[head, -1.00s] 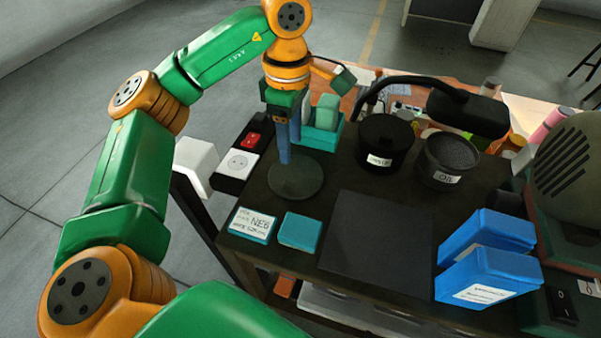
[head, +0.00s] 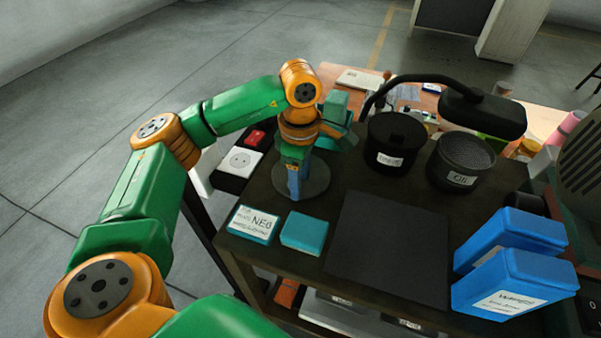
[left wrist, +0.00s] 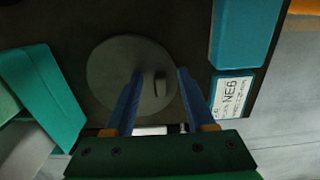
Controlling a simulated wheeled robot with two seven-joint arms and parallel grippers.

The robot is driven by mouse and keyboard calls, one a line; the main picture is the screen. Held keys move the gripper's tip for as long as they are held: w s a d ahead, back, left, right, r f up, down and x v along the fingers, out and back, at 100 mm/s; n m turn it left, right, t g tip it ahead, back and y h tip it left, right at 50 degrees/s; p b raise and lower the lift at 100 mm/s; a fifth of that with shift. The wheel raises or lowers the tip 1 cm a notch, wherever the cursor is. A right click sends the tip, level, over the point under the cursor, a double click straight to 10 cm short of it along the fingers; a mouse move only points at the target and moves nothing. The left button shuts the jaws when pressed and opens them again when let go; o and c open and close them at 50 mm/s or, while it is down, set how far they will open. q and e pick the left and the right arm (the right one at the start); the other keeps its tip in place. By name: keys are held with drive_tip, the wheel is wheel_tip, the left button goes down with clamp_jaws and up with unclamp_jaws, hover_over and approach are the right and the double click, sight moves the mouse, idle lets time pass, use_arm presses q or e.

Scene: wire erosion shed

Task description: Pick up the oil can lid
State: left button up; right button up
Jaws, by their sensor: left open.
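The oil can lid is a round dark grey disc (head: 318,183) lying flat on the dark bench top, left of the middle in the head view. In the left wrist view the lid (left wrist: 110,78) shows a small upright knob near its middle. My left gripper (head: 293,192) points down over the lid. Its blue fingers (left wrist: 160,76) are open, one on each side of the knob, with gaps visible between. Whether the tips touch the lid is unclear. The oil can (head: 460,165), labelled OIL, stands topless at the back right. My right gripper is out of view.
A lidded black can (head: 393,150) stands beside the oil can under a dark lamp arm (head: 483,113). A teal block (head: 304,233) and an NE6 box (head: 253,225) lie in front of the lid. A black mat (head: 390,250) and blue boxes (head: 515,282) are right. Teal holders stand behind the gripper.

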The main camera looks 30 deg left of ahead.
use_arm(q)
clamp_jaws()
drive_tip(key=shift+r, duration=0.1)
